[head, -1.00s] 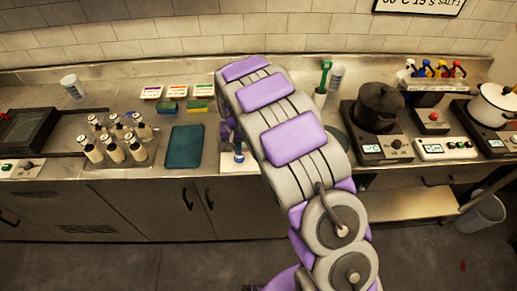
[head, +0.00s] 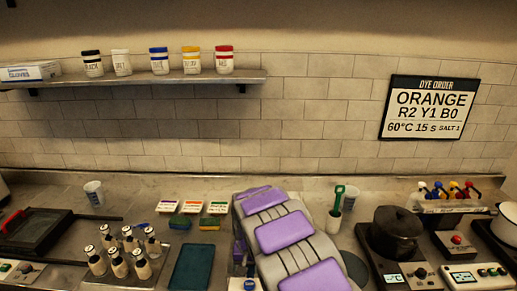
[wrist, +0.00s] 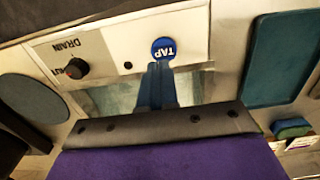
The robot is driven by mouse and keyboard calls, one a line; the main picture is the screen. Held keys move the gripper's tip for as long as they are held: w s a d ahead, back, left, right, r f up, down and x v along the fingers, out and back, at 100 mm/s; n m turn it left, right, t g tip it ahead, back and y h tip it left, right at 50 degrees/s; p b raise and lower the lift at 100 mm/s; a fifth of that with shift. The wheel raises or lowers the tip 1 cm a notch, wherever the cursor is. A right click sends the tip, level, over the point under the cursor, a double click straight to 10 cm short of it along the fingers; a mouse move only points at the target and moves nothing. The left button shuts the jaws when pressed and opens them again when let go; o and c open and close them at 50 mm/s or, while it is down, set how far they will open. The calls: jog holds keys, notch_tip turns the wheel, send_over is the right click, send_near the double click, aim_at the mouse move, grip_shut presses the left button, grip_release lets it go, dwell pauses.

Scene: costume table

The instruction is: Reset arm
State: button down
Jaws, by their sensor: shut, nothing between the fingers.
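My gripper (wrist: 158,72) shows in the wrist view as two dark blue fingers, shut together and empty. The fingertips are just short of the round blue TAP button (wrist: 164,49) in the picture; I cannot tell whether they touch it. A pale panel (wrist: 98,52) carries this button and a black DRAIN knob (wrist: 76,68). Part of a basin (wrist: 115,98) shows behind the fingers. In the head view my purple and grey arm reaches over the counter, and it hides the gripper there. The TAP button also shows at the bottom edge of the head view (head: 249,284).
A dark teal mat (head: 190,268) and several capped bottles (head: 117,262) are left of my arm. A black pot (head: 396,232) on a hot plate and a cup with a green-handled tool (head: 336,218) are to the right. A shelf (head: 130,83) holds several jars above.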

jog(key=s+d+r, duration=1.2)
jog(key=s+r, duration=0.2)
jog(key=s, duration=0.2)
jog(key=s+d+r+g, duration=0.1)
jog(key=s+d+r, duration=0.1)
jog(key=s, duration=0.9)
jog(key=s+d+r, duration=0.1)
jog(key=s, duration=1.1)
jog(key=shift+s+d+r+g, duration=0.3)
jog(key=shift+d+r+g, duration=0.1)
